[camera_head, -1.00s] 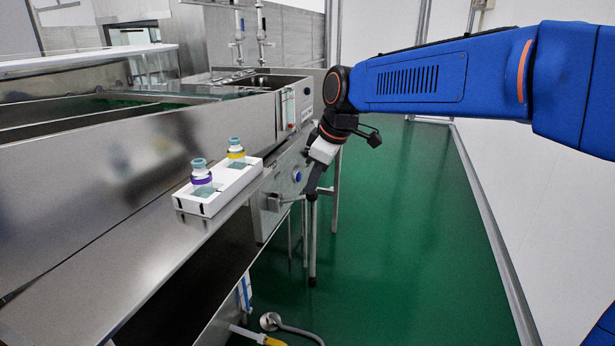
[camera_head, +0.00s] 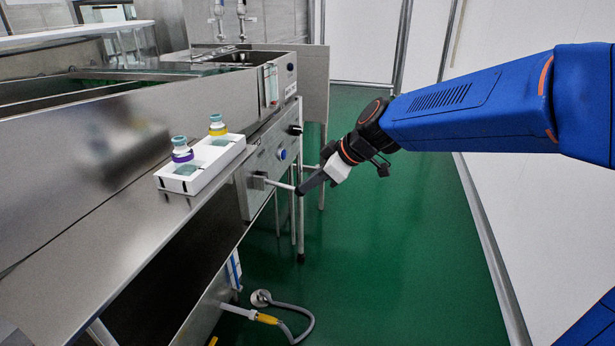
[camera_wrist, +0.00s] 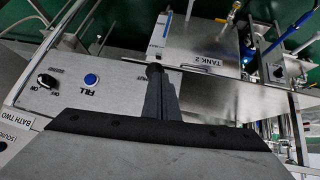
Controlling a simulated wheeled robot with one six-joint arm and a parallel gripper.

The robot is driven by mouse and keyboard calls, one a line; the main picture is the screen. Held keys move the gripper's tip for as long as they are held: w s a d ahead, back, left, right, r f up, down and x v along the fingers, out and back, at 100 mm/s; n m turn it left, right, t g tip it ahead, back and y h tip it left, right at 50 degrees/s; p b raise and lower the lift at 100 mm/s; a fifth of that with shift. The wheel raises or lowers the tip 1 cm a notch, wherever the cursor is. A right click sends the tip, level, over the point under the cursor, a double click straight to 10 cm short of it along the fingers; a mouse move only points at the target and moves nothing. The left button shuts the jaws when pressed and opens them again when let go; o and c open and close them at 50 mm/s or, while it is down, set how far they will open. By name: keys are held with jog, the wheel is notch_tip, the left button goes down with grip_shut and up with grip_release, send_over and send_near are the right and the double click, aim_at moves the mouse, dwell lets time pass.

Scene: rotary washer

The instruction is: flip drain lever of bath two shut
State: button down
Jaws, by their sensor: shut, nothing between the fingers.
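The drain lever (camera_head: 281,185) is a thin pale rod sticking out to the right from a small grey block on the front panel of the bath. My gripper (camera_head: 300,190) is shut and empty, its dark fingertips at the rod's outer end. The panel (camera_wrist: 60,100) carries a BATH TWO label (camera_wrist: 22,116), a blue FILL button (camera_wrist: 91,79) and a black knob (camera_wrist: 47,80).
A white tray (camera_head: 175,187) with two capped vials stands on the steel ledge left of the lever. A hose with a yellow fitting (camera_head: 266,319) lies low by the bench. In the wrist view a TANK 2 label (camera_wrist: 203,59) lies beyond. Green floor (camera_head: 390,250) is open on the right.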

notch_tip(320, 180, down, 7)
jog(key=shift+r, duration=0.15)
dwell(0.4)
jog(key=shift+a, duration=0.1)
dwell(0.4)
